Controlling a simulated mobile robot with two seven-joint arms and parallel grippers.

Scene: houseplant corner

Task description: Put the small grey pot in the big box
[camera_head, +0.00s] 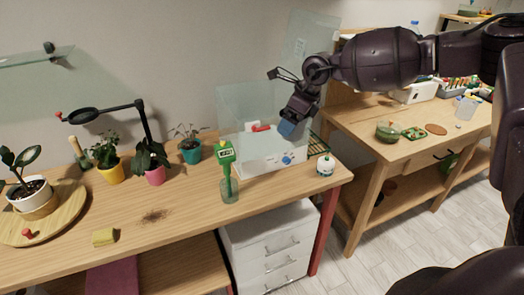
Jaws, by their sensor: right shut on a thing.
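My right gripper (290,121) comes down from the upper right and is shut on a small blue-grey thing (287,128). Its shape is partly hidden by the fingers, and I cannot tell for sure that it is the small grey pot. No other small grey pot shows. The big white box (265,163) stands near the right end of the long table, with a clear raised panel behind it. The held thing is in front of or above the box's right part; I cannot tell the height. Most of the box's inside is hidden. My left gripper is not in view.
Potted plants in teal (190,152), pink (155,175) and yellow (112,173) stand further left.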

